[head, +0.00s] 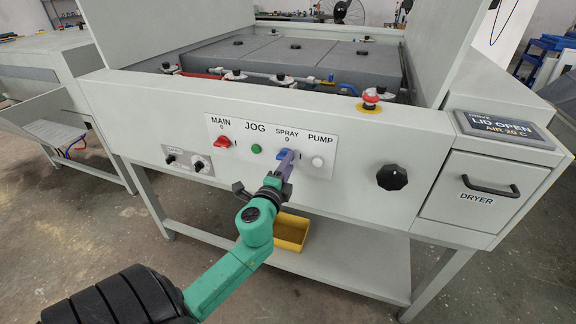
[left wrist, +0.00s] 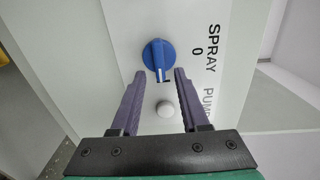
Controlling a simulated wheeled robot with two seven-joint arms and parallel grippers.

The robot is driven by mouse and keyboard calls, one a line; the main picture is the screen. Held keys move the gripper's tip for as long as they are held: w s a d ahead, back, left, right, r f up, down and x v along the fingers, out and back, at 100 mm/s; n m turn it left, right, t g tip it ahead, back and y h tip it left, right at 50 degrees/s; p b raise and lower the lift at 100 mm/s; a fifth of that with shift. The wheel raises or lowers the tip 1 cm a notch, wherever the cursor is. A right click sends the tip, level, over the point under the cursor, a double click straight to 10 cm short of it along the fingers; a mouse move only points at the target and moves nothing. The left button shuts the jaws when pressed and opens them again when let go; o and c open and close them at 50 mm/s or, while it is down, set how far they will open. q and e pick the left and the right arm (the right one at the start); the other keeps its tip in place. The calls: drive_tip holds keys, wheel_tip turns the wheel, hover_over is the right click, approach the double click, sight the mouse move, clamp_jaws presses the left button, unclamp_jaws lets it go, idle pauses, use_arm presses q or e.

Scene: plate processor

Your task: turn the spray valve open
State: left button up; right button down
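The spray valve is a blue knob (head: 285,155) under the SPRAY 0 label on the white control panel (head: 230,170). In the left wrist view the knob (left wrist: 158,54) shows clearly. Its white mark points down in that picture, towards the PUMP side, about a quarter turn away from the 0. My left gripper (head: 287,162) is at the panel, in front of the knob and partly covering it. Its purple fingers (left wrist: 160,73) are apart, with tips just short of the knob and to either side of its lower edge. Nothing is between them. My right gripper is not in view.
The white pump button (head: 318,162) is right of the knob. A green JOG button (head: 256,149) and red MAIN knob (head: 222,141) are left. A black dial (head: 392,177), red emergency button (head: 371,96) and dryer drawer (head: 480,192) are further right. A yellow bin (head: 291,232) stands below.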

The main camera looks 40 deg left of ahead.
use_arm(q)
drive_tip(key=b+v, duration=0.4)
drive_tip(key=v, duration=1)
drive_tip(key=shift+s+b, duration=0.3)
drive_tip(key=shift+d, duration=0.15)
